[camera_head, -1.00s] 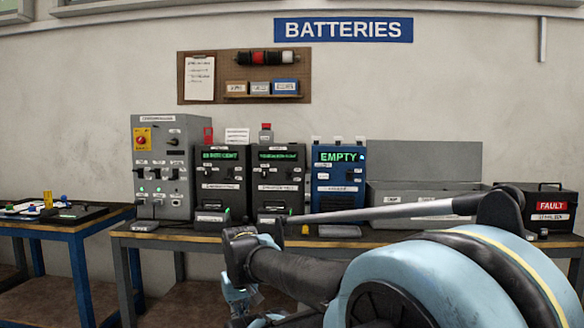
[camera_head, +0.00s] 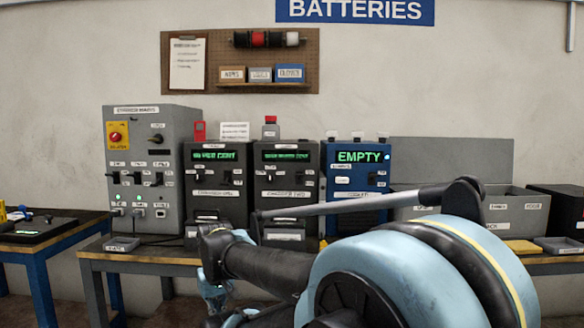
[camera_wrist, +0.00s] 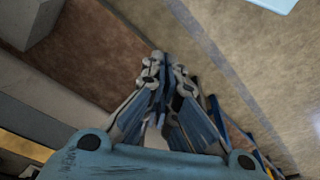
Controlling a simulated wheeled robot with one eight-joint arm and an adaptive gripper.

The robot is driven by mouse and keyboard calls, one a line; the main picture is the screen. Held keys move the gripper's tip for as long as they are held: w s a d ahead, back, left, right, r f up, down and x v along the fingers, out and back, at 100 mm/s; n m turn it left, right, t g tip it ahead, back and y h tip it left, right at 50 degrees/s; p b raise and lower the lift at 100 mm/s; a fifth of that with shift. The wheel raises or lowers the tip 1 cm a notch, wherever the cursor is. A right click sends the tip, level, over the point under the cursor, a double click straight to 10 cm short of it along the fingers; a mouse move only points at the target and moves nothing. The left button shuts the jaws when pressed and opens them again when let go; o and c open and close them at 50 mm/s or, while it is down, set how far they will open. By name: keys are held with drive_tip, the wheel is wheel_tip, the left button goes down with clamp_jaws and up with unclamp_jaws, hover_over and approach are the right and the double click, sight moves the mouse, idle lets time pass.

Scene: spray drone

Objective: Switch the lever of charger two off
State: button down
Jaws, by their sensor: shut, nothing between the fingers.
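Charger two (camera_head: 287,193) is a black box with a lit green display, standing on the bench between another black charger (camera_head: 215,175) and the blue charger marked EMPTY (camera_head: 356,178). Small controls show below its display, but its lever's position is too small to tell. My gripper (camera_head: 213,304) hangs low in front of the bench, left of charger two in the picture and apart from it. In the wrist view, my gripper (camera_wrist: 165,62) points at the floor with its fingers together and nothing between them. My arm covers part of the bench front.
A grey cabinet (camera_head: 150,125) with several switches stands left of the chargers. A grey bin (camera_head: 515,205) stands to the right. The bench edge (camera_head: 150,259) lies between my gripper and the chargers. A blue-framed table (camera_head: 48,250) is at far left.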

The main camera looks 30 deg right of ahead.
drive_tip(key=shift+w+a, duration=0.15)
drive_tip(key=shift+w, duration=0.15)
drive_tip(key=w+d+r+m, duration=0.1)
drive_tip(key=w+d+r, duration=0.35)
drive_tip(key=r, duration=0.55)
drive_tip(key=w+d+r+m, duration=0.1)
drive_tip(key=w+d+r, duration=0.4)
drive_tip(key=r, duration=0.4)
drive_tip(key=w+d+r+m, duration=0.1)
drive_tip(key=w+d+r, duration=0.3)
drive_tip(key=w+r, duration=0.45)
drive_tip(key=w+d+r+m, duration=0.1)
drive_tip(key=w+d+r, duration=0.1)
drive_tip(key=d+r, duration=0.9)
drive_tip(key=w+d+r+m+h, duration=0.1)
drive_tip(key=w+d+r+m, duration=0.1)
drive_tip(key=d+r, duration=0.8)
drive_tip(key=d, duration=0.6)
drive_tip(key=shift+r+g, duration=0.3)
drive_tip(key=shift+r, duration=0.1)
drive_tip(key=shift+w+f, duration=0.1)
